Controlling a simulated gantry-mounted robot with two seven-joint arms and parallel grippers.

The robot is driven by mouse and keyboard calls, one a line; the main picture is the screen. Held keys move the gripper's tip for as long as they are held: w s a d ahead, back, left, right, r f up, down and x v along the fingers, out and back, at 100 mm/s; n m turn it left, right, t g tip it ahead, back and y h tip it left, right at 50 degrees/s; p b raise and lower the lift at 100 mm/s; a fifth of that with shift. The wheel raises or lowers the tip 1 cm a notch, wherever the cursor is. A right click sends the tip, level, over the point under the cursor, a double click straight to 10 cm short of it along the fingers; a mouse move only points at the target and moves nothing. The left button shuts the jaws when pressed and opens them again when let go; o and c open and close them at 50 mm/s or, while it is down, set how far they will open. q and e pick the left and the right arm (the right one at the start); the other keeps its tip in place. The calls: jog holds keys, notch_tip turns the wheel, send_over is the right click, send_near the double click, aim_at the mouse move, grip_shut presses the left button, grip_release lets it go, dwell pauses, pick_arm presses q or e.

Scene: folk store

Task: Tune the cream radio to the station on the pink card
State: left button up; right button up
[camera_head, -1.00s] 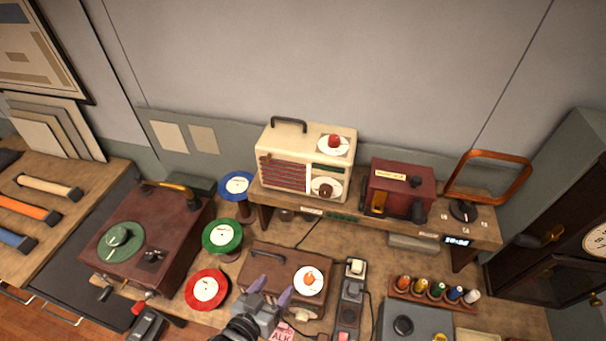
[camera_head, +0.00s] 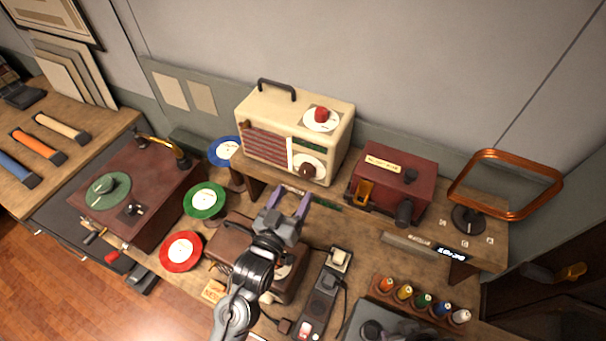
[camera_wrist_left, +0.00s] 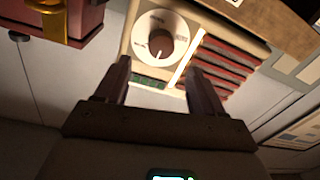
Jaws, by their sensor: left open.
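The cream radio (camera_head: 268,108) stands on the raised shelf at the back, with a handle, a red knob (camera_head: 321,114) on a white top dial and a brown knob (camera_head: 306,171) on a white front dial. My left gripper (camera_head: 290,194) is open and empty, in front of and below the radio. In the left wrist view the radio appears upside down, its brown knob (camera_wrist_left: 159,43) beyond the open fingertips (camera_wrist_left: 159,68), apart from them. The pink card cannot be made out clearly now. My right gripper is not in view.
A brown radio (camera_head: 228,238) sits under my left arm, partly hidden. A dark red box (camera_head: 395,178) and a copper loop on a dial base (camera_head: 467,218) stand right of the cream radio. Colored reels (camera_head: 206,199) and a record player (camera_head: 135,190) are left; thread spools (camera_head: 423,300) are front right.

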aim_at(304, 174)
pick_arm(q)
jog(key=p+x, duration=0.1)
jog(key=x, duration=0.6)
jog(key=shift+w, duration=0.15)
jog(key=c, duration=1.1)
jog(key=shift+o, duration=0.2)
